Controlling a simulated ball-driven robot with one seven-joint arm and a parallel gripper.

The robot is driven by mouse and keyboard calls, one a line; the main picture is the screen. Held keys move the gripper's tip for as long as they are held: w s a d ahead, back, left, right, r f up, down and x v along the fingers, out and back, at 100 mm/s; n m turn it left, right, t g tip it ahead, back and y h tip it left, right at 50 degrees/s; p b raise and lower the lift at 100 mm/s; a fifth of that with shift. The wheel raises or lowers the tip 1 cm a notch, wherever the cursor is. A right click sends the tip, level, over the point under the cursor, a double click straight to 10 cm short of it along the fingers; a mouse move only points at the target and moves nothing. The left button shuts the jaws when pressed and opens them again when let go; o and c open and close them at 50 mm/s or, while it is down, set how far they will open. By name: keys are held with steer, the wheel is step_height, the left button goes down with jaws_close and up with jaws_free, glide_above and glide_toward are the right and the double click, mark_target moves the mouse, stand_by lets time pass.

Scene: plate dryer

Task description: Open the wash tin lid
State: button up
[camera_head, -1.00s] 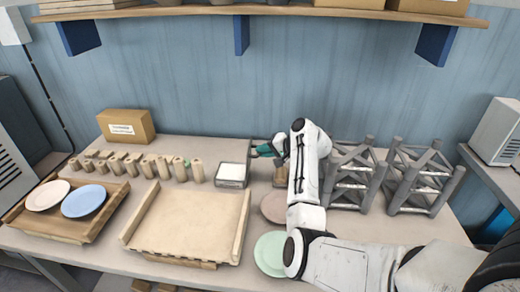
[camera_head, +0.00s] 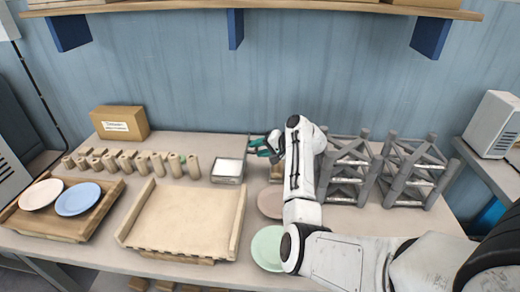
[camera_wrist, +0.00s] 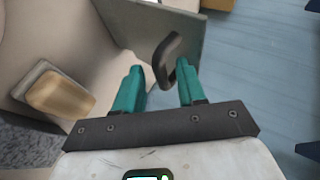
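The wash tin (camera_head: 228,169) is a small grey box with a white inside, near the back middle of the table in the head view. Its lid (camera_head: 247,157) stands raised along the tin's right side, seen nearly edge-on. In the wrist view the lid is a grey panel (camera_wrist: 193,38) with a dark looped handle (camera_wrist: 168,60). My gripper (camera_head: 262,147) is just right of the lid. In the wrist view its green fingers (camera_wrist: 158,72) are spread, with the handle between them, closer to the right finger. I cannot tell whether that finger touches it.
A tan sponge-like block (camera_wrist: 58,97) lies on a pale holder near my gripper. Grey racks (camera_head: 350,170) stand right of my arm. Pink (camera_head: 270,203) and green (camera_head: 268,248) plates lie in front. A wooden tray (camera_head: 185,215) and several pegs (camera_head: 140,161) are left.

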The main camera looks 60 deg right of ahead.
steer(key=b+v, duration=0.1)
steer(key=v, duration=0.9)
steer(key=shift+s+r, duration=0.2)
steer(key=shift+s, duration=0.15)
